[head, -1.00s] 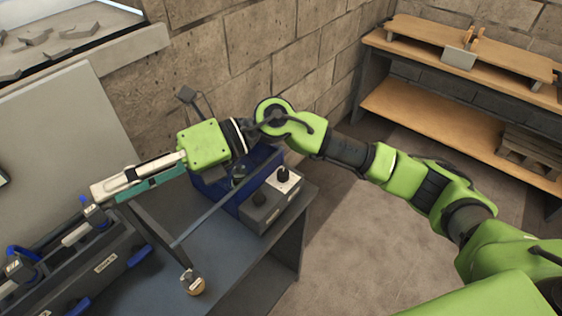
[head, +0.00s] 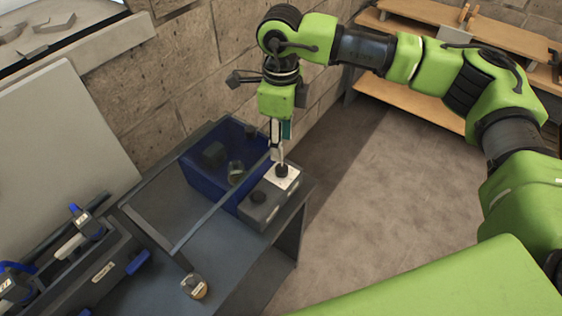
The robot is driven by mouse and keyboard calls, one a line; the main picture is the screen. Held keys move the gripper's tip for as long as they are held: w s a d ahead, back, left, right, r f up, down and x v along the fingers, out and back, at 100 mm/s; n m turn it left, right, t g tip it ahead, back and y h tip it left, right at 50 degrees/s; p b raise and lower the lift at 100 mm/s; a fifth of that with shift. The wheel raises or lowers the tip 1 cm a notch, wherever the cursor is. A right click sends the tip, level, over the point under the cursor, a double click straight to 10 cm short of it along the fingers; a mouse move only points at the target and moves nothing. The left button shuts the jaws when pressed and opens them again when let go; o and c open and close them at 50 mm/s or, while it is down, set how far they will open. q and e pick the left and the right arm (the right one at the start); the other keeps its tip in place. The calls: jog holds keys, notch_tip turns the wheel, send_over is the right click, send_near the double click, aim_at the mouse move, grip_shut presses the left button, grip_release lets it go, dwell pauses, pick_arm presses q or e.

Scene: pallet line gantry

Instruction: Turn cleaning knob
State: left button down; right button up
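A control box (head: 265,219) sits at the right end of the grey table. It carries two black knobs. One knob (head: 258,197) is on the dark left part, and the other knob (head: 282,171) is on the white plate (head: 291,183) on the right. Which one is the cleaning knob cannot be read. My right gripper (head: 280,158) points down at the knob on the white plate, its fingertips right at or just above it. Whether it touches, and how far the fingers are apart, cannot be told. My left gripper is not in view.
A blue bin (head: 213,182) with several items stands behind the control box. A grey bar frame (head: 207,214) crosses the table (head: 230,275). A dark tool holder (head: 105,262) is at left. A wooden shelf (head: 410,95) stands at back right. The floor right of the table is clear.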

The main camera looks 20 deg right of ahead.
aim_at(281, 167)
notch_tip(281, 167, down, 10)
jog(key=shift+r+p, duration=0.25)
jog(key=shift+p, duration=0.8)
jog(key=c, duration=1.1)
